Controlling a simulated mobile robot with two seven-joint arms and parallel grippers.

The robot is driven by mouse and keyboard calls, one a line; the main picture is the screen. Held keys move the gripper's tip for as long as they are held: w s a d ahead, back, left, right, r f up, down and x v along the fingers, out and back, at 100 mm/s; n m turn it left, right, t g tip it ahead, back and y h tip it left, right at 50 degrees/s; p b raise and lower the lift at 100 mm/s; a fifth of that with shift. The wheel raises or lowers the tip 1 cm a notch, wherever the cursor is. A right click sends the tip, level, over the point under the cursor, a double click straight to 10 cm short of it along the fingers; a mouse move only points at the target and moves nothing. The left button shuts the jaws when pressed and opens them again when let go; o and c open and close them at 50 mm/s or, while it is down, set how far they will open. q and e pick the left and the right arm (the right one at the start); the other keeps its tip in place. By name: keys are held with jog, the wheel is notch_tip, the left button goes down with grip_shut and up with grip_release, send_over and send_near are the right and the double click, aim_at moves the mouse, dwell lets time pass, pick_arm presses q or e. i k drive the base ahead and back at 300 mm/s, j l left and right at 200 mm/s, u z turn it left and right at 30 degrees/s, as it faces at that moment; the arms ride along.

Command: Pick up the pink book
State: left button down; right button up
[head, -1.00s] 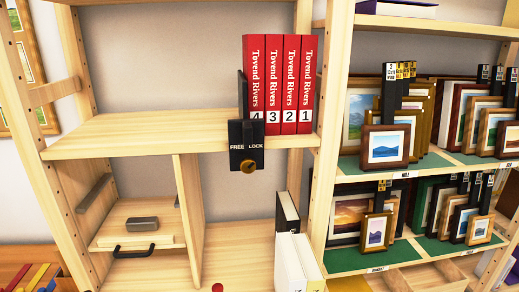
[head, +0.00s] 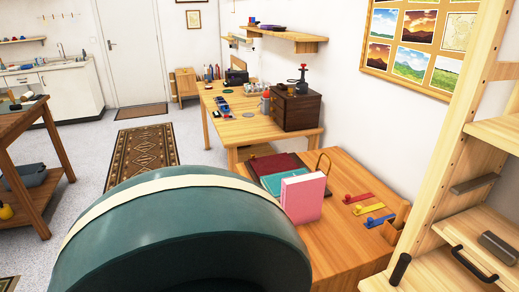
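A pink book (head: 303,198) stands upright on a low wooden table (head: 345,258) in the head view, right of the middle. A teal book or folder (head: 284,176) and a dark red one (head: 268,165) lie flat behind it. Neither of my grippers shows in the view.
A large dark green rounded form with a cream band (head: 170,225) fills the lower left and hides part of the table. Red, yellow and blue pieces (head: 370,210) lie right of the book. A wooden shelf unit (head: 455,170) stands at right. A workbench (head: 240,128) lies beyond.

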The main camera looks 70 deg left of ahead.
aim_at(303, 196)
jog(key=u, duration=1.9)
jog(key=i+j+z, duration=0.3)
jog(key=j+z, duration=0.3)
jog(key=i+j+z, duration=0.15)
jog(key=j+z, duration=0.5)
jog(key=j, duration=0.25)
jog(key=i, duration=0.05)
